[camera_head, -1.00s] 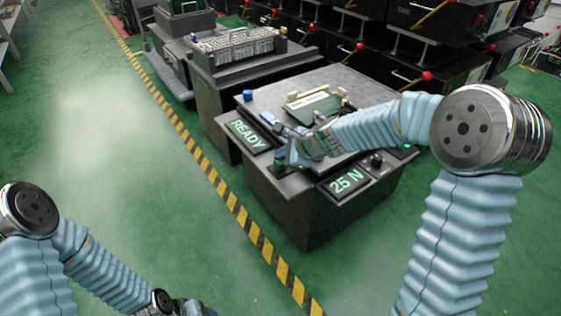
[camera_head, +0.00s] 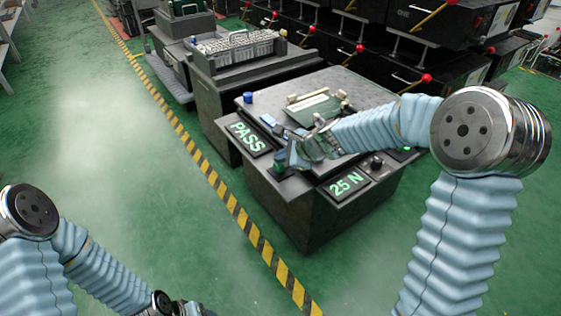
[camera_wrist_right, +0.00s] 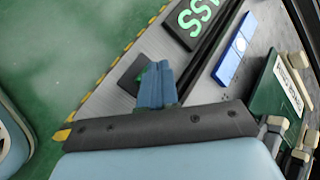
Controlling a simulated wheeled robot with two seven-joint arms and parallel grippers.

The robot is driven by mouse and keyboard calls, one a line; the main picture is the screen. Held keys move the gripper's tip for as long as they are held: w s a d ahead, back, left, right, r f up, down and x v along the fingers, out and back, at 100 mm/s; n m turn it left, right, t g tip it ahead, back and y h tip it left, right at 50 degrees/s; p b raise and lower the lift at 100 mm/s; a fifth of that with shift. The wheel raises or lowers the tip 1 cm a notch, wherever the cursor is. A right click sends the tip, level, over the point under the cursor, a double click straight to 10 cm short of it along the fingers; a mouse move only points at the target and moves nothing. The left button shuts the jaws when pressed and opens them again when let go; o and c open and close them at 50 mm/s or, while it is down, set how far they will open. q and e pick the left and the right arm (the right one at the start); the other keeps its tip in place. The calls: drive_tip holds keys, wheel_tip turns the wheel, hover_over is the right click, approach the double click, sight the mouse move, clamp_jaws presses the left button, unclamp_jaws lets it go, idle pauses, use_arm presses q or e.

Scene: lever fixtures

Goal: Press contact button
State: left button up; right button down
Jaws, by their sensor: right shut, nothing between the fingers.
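The black test bench (camera_head: 310,215) stands at the centre of the head view. Its left display (camera_head: 248,137) reads "PASS" in green, and its front display (camera_head: 346,184) reads "25 N". My right gripper (camera_head: 282,158) is at the bench's near left corner, its blue fingers shut and empty. In the right wrist view the closed fingers (camera_wrist_right: 155,84) are over a dark square pad (camera_wrist_right: 130,77) with a bit of green showing beside them. The fingers hide most of what is there, so I cannot tell whether they touch the button. My left gripper (camera_head: 190,308) is partly cut off at the bottom edge.
A green board (camera_head: 313,108) in a fixture and a blue knob (camera_head: 248,97) are on the bench top. A blue-and-white block (camera_wrist_right: 234,50) lies near the fingers. Yellow-black floor tape (camera_head: 230,200) runs along the left; open green floor lies beyond it.

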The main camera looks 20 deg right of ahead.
sight(283, 165)
drive_tip(key=shift+r, duration=0.5)
drive_tip(key=shift+p, duration=0.3)
wheel_tip(283, 165, up, 5)
drive_tip(key=p, duration=0.5)
drive_tip(key=shift+r, duration=0.1)
